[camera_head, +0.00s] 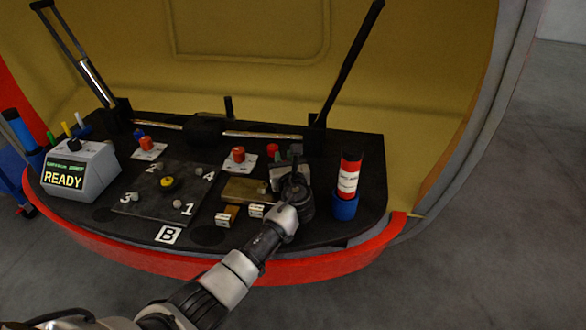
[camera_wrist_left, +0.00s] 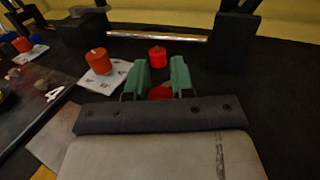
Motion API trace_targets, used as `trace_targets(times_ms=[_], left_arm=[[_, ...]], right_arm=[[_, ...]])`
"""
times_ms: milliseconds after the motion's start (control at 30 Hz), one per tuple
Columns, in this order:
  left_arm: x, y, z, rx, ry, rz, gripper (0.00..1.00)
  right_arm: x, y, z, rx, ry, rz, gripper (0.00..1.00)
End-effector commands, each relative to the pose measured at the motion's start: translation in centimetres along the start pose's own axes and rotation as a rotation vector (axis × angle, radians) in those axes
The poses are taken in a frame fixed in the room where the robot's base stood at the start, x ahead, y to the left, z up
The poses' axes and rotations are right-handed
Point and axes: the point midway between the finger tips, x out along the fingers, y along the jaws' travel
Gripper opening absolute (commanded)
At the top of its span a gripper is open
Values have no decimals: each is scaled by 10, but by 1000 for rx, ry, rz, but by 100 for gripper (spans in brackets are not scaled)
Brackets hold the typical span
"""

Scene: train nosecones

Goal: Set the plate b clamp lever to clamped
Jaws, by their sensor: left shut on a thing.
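The dark plate (camera_head: 150,205) numbered 1 to 4 lies on the black bench top, with a B label (camera_head: 168,235) in front of it. My left gripper (camera_head: 281,153) is at the bench's right half. In the left wrist view, its green fingertips (camera_wrist_left: 160,82) are shut on a red part (camera_wrist_left: 160,93), mostly hidden between them. A red knob (camera_wrist_left: 157,55) stands just beyond the fingertips. Orange-red knobs on white labels stand behind the plate (camera_head: 144,142) and at its right (camera_head: 238,153); the latter also shows in the wrist view (camera_wrist_left: 97,61). I cannot tell which part is the clamp lever.
A READY display box (camera_head: 78,170) stands at the left. A red-and-black cylinder in a blue holder (camera_head: 345,205) stands right of my gripper. A brass block (camera_head: 245,190) lies left of it. A metal bar (camera_head: 265,135) and a tall black post (camera_head: 345,75) stand behind.

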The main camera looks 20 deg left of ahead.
Motion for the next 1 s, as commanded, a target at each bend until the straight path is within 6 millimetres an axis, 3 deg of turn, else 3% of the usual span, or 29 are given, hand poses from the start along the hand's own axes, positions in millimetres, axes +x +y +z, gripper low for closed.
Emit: trace_targets(times_ms=[533,700,1000], left_arm=[[28,29,1,1,-3,477,0],[31,39,2,2,-2,572,0],[33,48,1,3,-2,567,0]], right_arm=[[-57,2,-14,5,33,4,48],[-56,2,-14,5,28,4,48],[-34,1,-10,3,17,2,48]])
